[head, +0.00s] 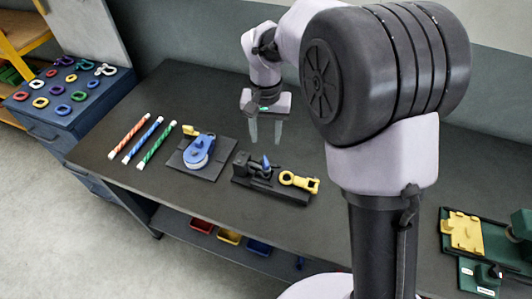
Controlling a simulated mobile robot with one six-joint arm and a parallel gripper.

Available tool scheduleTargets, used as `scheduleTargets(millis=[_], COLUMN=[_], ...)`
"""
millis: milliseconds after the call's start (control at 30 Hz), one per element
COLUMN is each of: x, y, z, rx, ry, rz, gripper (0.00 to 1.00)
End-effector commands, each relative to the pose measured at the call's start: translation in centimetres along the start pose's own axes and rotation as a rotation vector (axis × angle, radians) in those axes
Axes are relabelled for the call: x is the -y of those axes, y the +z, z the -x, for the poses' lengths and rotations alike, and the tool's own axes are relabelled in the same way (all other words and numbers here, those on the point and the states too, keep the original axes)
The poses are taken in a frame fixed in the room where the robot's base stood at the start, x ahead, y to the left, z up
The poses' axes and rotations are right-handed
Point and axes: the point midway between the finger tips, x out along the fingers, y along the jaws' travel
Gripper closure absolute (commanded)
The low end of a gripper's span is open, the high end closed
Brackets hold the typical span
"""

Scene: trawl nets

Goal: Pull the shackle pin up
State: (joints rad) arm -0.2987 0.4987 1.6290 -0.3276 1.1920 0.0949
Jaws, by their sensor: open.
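A dark fixture (244,174) stands on the bench. It holds an upright black post and a small blue cone-shaped piece (266,162). A yellow shackle-like part (299,181) lies at its right end. Which piece is the shackle pin is too small to tell. My gripper (265,143) points down with its two pale fingers apart and nothing between them. In the picture it is above and behind the fixture, apart from it; its exact height is hard to judge.
A blue pulley block (198,151) with a yellow end sits on a dark plate to the left. Beyond it lie orange, blue and green striped rods (143,141). A green fixture with a yellow plate (462,233) is at far right. My arm hides the bench's middle right.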

Motion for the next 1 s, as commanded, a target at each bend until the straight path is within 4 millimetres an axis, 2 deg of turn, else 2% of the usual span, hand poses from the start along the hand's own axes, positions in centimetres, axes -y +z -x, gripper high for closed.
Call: scheduleTargets(millis=[33, 100, 200, 333, 500, 767, 800, 1000], x=[-0.1, -0.1, -0.1, -0.1, -0.1, -0.1, -0.1, -0.1], y=[0.1, 0.1, 0.1, 0.0, 0.0, 0.0, 0.0, 0.0], z=[-2.1, -4.3, -7.1, -10.0, -11.8, -11.9, -11.9, -11.9], rx=[0.003, 0.002, 0.001, 0.000, -0.001, -0.002, -0.002, -0.002], ry=[0.002, 0.002, 0.001, 0.000, 0.000, -0.001, -0.001, -0.001], rz=[0.000, 0.001, 0.000, -0.001, -0.001, -0.001, -0.001, -0.001], gripper=[0.56, 0.56, 0.56, 0.56, 0.56, 0.56, 0.58, 0.97])
